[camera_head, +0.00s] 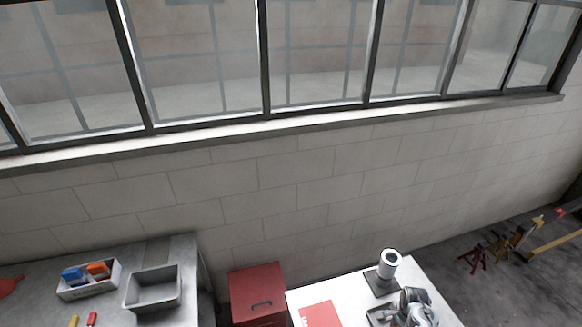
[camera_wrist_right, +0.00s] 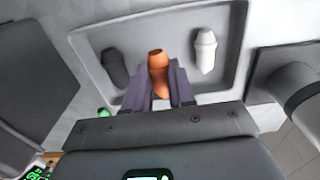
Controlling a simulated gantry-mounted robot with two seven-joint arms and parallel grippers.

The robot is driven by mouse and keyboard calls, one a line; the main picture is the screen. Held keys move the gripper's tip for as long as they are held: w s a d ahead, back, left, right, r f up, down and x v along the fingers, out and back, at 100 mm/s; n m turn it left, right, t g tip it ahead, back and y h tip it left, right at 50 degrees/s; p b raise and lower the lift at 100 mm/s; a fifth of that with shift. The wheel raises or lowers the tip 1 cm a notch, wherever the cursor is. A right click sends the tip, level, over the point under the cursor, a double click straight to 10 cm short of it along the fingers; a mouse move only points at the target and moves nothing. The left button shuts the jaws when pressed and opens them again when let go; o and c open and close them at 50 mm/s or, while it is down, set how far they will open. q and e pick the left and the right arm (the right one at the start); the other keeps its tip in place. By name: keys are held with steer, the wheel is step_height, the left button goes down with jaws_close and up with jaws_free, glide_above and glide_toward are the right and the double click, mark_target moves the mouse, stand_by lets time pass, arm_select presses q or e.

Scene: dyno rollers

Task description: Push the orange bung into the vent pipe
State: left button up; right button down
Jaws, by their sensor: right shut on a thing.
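The orange bung (camera_wrist_right: 158,72) is between the two fingers of my right gripper (camera_wrist_right: 160,88) in the right wrist view. The gripper is shut on it, over a grey tray (camera_wrist_right: 88,40). I cannot tell whether the bung still touches the tray floor. In the head view my right gripper (camera_head: 412,308) is at the lower right over the white table, and the bung is hidden there. My left gripper is not in view.
A dark grey bung (camera_wrist_right: 115,68) and a white bung (camera_wrist_right: 205,50) lie in the tray, either side of the orange one. A red cabinet (camera_head: 257,292) stands left of the white table. A grey bench (camera_head: 180,250) with bins is at the far left.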

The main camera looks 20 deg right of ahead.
step_height(320, 180, up, 6)
steer(key=p, duration=0.5)
steer(key=shift+r+p, duration=0.25)
steer(key=shift+p, duration=0.1)
steer(key=shift+s+r, duration=0.1)
steer(key=shift+s+r+n+h, duration=0.2)
steer(key=shift+n+h, duration=0.1)
steer(key=shift+n, duration=0.3)
steer(key=shift+s+a+r+n, duration=0.1)
steer(key=shift+s+r+n, duration=0.15)
steer(key=shift+n, duration=0.25)
steer(key=s+a+r+n+t+b, duration=0.1)
steer(key=s+a+r+n, duration=0.4)
steer(key=a, duration=0.4)
steer(key=s+a+r+n+t, duration=0.1)
steer(key=s+a+r+n, duration=0.3)
steer(key=a+r+n, duration=0.4)
steer(key=s+a+r+n+t+b, duration=0.1)
steer(key=s+a+r+n, duration=0.35)
steer(key=a, duration=0.55)
steer(key=w+a+r, duration=0.1)
steer(key=w+r, duration=0.1)
steer(key=w, duration=0.7)
steer(key=w+a+r, duration=0.1)
steer(key=w+r, duration=0.1)
steer(key=w, duration=0.6)
steer(key=shift+w+t, duration=0.3)
steer(key=shift+w, duration=0.1)
